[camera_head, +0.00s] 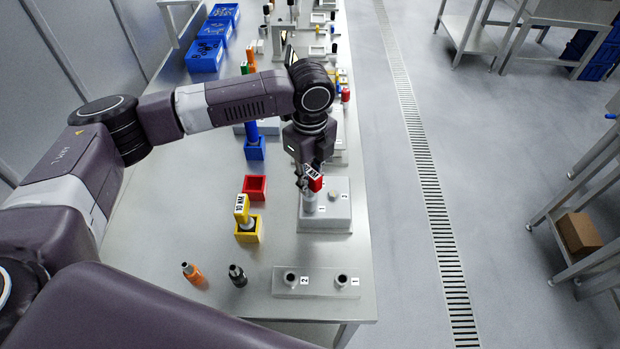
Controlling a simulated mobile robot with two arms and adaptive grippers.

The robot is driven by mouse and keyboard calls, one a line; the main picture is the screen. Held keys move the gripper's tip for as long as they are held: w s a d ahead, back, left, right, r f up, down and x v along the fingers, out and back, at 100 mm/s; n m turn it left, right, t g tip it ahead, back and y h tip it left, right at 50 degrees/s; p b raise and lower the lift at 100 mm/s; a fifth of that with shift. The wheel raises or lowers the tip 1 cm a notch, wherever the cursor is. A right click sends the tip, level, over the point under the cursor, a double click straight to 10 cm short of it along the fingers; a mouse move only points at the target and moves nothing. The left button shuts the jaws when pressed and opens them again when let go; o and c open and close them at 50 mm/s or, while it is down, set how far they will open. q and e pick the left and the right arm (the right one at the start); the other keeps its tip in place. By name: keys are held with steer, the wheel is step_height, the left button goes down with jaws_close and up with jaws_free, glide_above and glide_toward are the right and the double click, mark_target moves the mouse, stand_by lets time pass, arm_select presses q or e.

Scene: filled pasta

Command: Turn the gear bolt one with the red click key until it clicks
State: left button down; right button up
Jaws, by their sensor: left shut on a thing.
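The red click key (315,183) has a white label with black print. My left gripper (309,172) is shut on it, and the fingers partly hide it. The key is upright over the near-left part of the grey gear block (325,222), beside the mark 1. A pale shaft shows below the red part. Gear bolt one is hidden under the key, so I cannot tell whether the key is seated on it. Another round bolt (334,196) shows beside the mark 2. My right gripper is not in view.
An empty red holder (255,187) stands left of the block. A yellow key (242,208) is in its yellow holder, and a blue key (252,131) in a blue holder farther back.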

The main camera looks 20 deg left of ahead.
mark_target(310, 171)
arm_select(q)
steer(key=shift+f, duration=0.6)
steer(key=shift+m, duration=0.3)
stand_by(0.4)
steer(key=shift+m+p, duration=0.55)
steer(key=shift+m, duration=3.05)
steer(key=shift+r, duration=2.5)
